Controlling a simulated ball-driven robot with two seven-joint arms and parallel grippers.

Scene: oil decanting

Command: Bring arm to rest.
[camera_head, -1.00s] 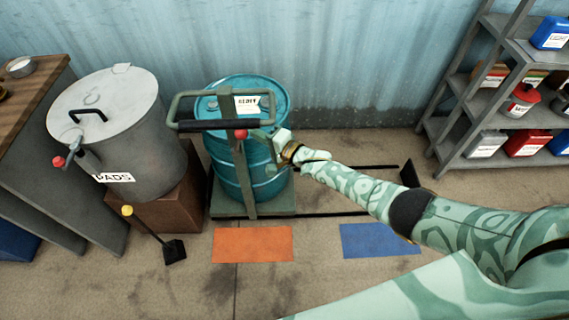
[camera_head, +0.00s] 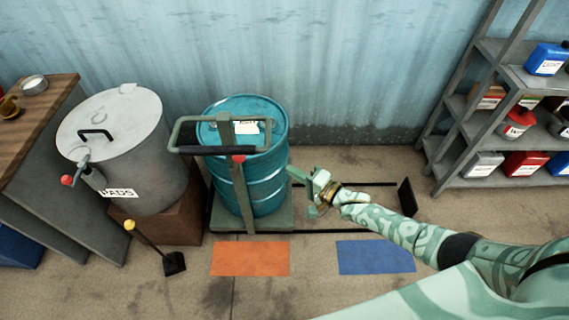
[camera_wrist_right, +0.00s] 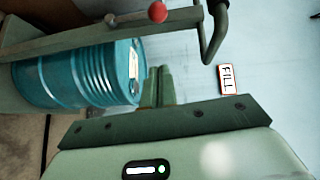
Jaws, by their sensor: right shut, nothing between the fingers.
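My right gripper (camera_head: 301,175) is shut and empty in the head view. It hangs in the air just right of the blue drum, apart from the cart's handle. My right arm comes in from the lower right. In the right wrist view my closed fingers (camera_wrist_right: 158,88) point at the wall, beside the blue drum. My left gripper is not in the head view.
The blue drum (camera_head: 265,170) stands on a green cart (camera_head: 283,221) with a raised handle (camera_head: 178,130). A grey PADS tank (camera_head: 150,150) is at left. Orange (camera_head: 250,259) and blue (camera_head: 375,257) floor patches lie in front. A shelf (camera_head: 480,110) stands at right.

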